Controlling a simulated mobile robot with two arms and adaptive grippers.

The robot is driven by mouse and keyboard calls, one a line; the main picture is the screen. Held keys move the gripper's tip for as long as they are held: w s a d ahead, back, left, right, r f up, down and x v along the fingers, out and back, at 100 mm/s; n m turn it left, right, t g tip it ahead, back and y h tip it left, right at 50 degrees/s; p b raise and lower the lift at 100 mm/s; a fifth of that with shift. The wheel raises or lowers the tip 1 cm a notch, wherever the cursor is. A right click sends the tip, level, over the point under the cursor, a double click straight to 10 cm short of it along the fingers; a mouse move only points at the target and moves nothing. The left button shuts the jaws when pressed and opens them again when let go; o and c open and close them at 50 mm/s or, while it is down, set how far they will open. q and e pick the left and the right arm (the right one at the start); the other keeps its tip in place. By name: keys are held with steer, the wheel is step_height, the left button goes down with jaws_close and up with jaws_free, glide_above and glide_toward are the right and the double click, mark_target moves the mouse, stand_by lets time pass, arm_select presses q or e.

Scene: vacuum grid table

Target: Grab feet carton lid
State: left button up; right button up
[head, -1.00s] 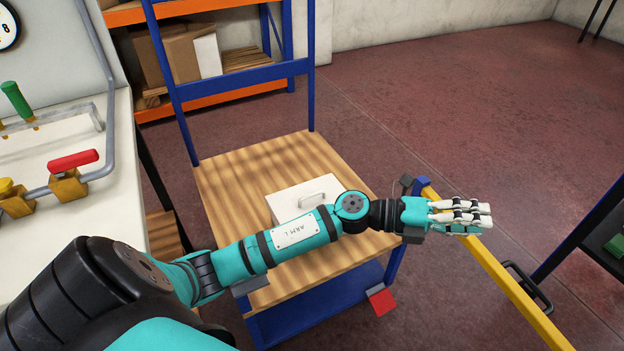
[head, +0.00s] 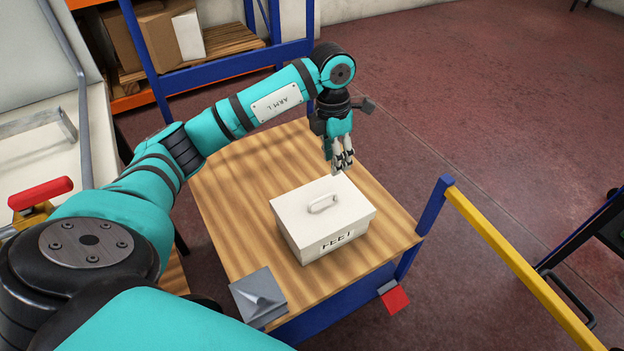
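A white carton with a lid (head: 300,205) and a small looped handle (head: 322,204) on top sits on the wooden cart top (head: 240,180). Its front face reads FEET (head: 338,241). The lid lies flat on the carton. My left gripper (head: 342,170) hangs fingers-down just behind the lid's back edge in the picture, apart from the handle. Its white fingers look straight and slightly parted, with nothing between them. Whether a fingertip touches the lid is not clear. My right gripper is not in view.
A blue post and yellow rail (head: 510,255) stand to the right. A valve with a red handle (head: 40,193) is at left. Shelving with cardboard boxes (head: 160,40) stands behind.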

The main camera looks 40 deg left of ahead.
arm_select(q)
steer(key=a, duration=0.2)
steer(key=y+b, duration=0.1)
glide_above(323, 198)
step_height(323, 198, down, 10)
steer(key=shift+d+f, duration=0.1)
steer(key=shift+a+f+b, duration=0.2)
steer(key=shift+f+b, duration=0.35)
steer(key=shift+f, duration=2.6)
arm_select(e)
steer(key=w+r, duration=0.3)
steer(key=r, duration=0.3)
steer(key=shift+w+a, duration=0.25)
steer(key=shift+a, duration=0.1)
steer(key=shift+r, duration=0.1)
arm_select(q)
jaws_close()
